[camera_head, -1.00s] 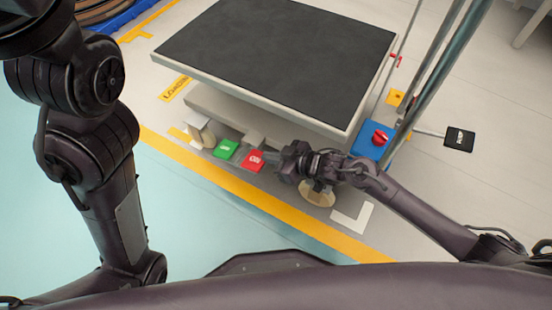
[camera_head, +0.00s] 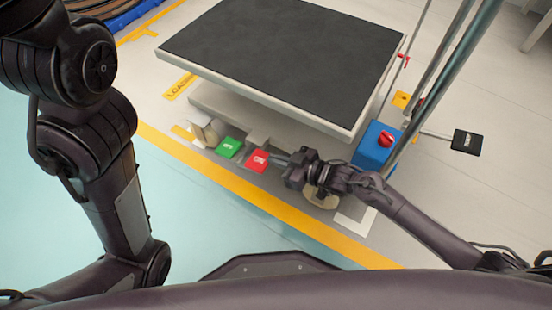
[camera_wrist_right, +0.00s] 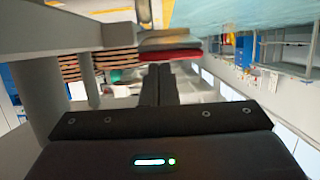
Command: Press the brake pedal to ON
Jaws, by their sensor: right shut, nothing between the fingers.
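The red pedal (camera_head: 257,160), with a white label I cannot read clearly, sticks out low from the front of the lift table. The green pedal (camera_head: 229,147) is beside it on the left. My right gripper (camera_head: 273,159) is shut and empty, its fingertips at the right edge of the red pedal; I cannot tell whether they touch. In the right wrist view, the red pedal (camera_wrist_right: 170,56) shows just beyond the shut fingers (camera_wrist_right: 158,70). My left arm comes in at the left, but its gripper is out of view.
A blue box with a red button (camera_head: 386,140) stands at the right, by metal posts. A black pedal (camera_head: 466,141) is farther right.

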